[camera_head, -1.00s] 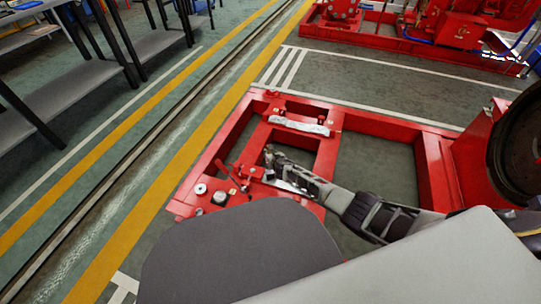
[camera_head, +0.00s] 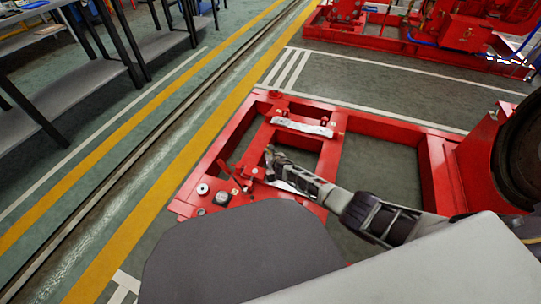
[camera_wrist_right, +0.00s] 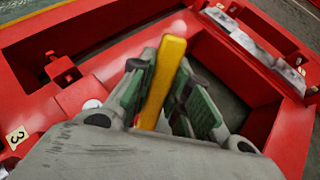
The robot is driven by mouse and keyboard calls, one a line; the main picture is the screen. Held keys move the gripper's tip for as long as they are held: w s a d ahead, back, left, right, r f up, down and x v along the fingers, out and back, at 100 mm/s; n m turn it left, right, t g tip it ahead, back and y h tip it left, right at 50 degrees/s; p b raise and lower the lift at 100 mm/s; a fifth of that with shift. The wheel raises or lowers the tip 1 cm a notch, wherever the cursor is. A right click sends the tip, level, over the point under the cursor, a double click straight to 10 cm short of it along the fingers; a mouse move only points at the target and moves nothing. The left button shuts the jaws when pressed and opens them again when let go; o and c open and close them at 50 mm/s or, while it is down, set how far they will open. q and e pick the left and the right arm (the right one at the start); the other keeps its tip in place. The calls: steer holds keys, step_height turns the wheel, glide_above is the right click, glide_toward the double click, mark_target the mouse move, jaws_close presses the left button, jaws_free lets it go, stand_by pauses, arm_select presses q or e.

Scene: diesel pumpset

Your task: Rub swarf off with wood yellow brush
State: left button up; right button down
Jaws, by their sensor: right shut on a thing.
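The yellow wood brush (camera_wrist_right: 162,85) stands between the green-padded fingers of my right gripper (camera_wrist_right: 165,68) in the right wrist view. The gripper is shut on it, and a blurred pale spot shows at its far end. In the head view my right gripper (camera_head: 273,158) is over the red base frame (camera_head: 375,123), near its inner crossbar; the brush is hard to make out there. A pale silvery strip (camera_head: 302,127) lies on the crossbar beyond the gripper and also shows in the right wrist view (camera_wrist_right: 255,45). I cannot tell whether it is swarf. My left gripper is not in view.
A small lever (camera_head: 232,174) and small fittings stand on the frame's near left corner. A tag marked 3 (camera_wrist_right: 17,136) lies at the left in the wrist view. A large dark wheel (camera_head: 520,150) is at the right. Grey shelving (camera_head: 85,85) stands at far left, beyond open floor.

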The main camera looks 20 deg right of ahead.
steer(key=shift+w+a+r, duration=0.1)
steer(key=shift+w+a, duration=0.05)
steer(key=shift+a, duration=0.15)
steer(key=shift+w+a+r, duration=0.15)
steer(key=shift+w+a, duration=0.1)
steer(key=shift+a, duration=0.25)
stand_by(0.4)
steer(key=shift+s+d, duration=0.25)
steer(key=shift+d, duration=0.25)
steer(key=shift+s+d, duration=0.1)
steer(key=shift+d, duration=0.1)
